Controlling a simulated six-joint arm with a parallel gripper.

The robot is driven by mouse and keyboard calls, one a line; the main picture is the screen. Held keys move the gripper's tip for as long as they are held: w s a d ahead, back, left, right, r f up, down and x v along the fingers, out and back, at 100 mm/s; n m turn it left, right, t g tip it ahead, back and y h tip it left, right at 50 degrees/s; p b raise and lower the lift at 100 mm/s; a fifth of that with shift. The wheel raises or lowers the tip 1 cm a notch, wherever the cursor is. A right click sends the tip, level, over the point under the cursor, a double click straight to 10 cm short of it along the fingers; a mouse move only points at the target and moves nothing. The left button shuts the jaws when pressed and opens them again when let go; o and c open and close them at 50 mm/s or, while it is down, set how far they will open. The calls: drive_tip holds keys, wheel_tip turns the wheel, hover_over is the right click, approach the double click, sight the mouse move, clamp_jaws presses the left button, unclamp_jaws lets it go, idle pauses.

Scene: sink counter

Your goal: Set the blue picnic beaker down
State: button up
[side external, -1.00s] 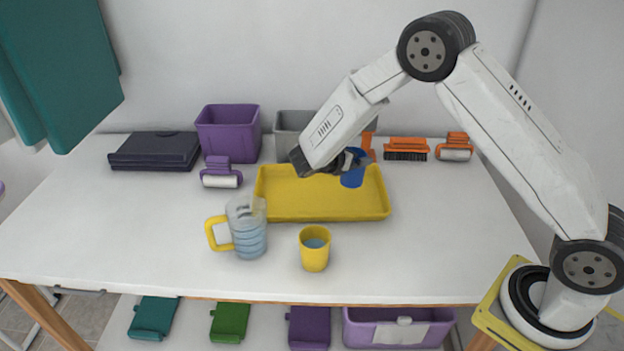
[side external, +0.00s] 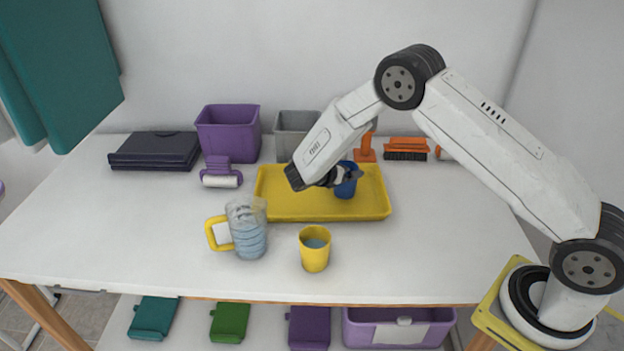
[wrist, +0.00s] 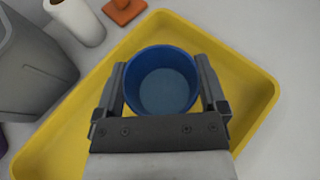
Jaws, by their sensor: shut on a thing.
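The blue picnic beaker (side external: 345,181) is upright over the yellow tray (side external: 283,206), toward its right half. In the wrist view the beaker (wrist: 162,82) is seen from above, its round rim open and its inside blue. My gripper (side external: 343,177) is shut on the beaker, with one finger on each side of it; in the wrist view the gripper (wrist: 162,92) spans its sides. The tray (wrist: 245,85) spreads under the beaker in the wrist view. I cannot tell whether the beaker's base touches the tray floor.
A clear jug (side external: 247,228) with a yellow handle and a yellow cup (side external: 314,249) stand in front of the tray. Behind it are a purple bin (side external: 228,133), a grey bin (side external: 293,130), a purple roller (side external: 220,172) and an orange brush (side external: 406,149). The counter's front right is clear.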

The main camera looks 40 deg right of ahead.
drive_tip(key=shift+f, duration=0.3)
drive_tip(key=shift+f, duration=0.15)
drive_tip(key=o, duration=1.3)
drive_tip(key=shift+r, duration=0.2)
drive_tip(key=v, duration=1.2)
drive_tip(key=shift+f, duration=0.1)
